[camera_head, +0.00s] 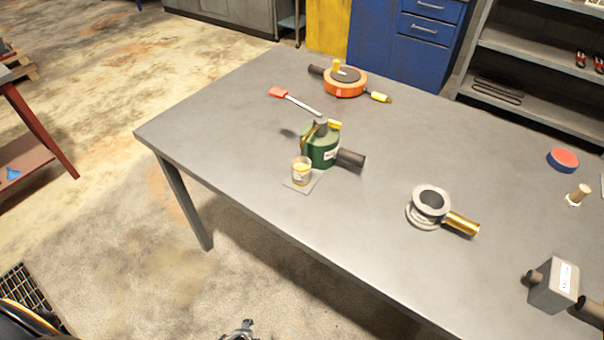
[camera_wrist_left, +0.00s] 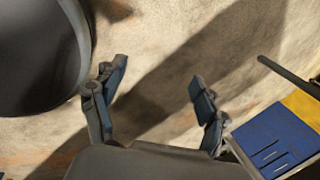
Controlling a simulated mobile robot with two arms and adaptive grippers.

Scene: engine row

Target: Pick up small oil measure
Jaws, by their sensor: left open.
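The small oil measure (camera_head: 301,172) is a little clear cup with yellow oil in it. It stands upright on a thin grey pad (camera_head: 313,186) near the front left edge of the grey table (camera_head: 350,228). My left gripper (camera_wrist_left: 157,88) is open and empty in the left wrist view, with bare floor behind its fingers. The measure does not show in that view. A small dark gripper-like part shows at the bottom edge of the head view, below the table and well apart from the measure; I cannot tell whose it is.
A green can (camera_head: 322,146) with a dark cylinder stands close behind the measure. A red-handled brush (camera_head: 290,98) lies behind it. An orange round device (camera_head: 345,83), a grey ring part (camera_head: 431,204) and a grey box (camera_head: 553,285) stand farther off. The table front beside the pad is clear.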

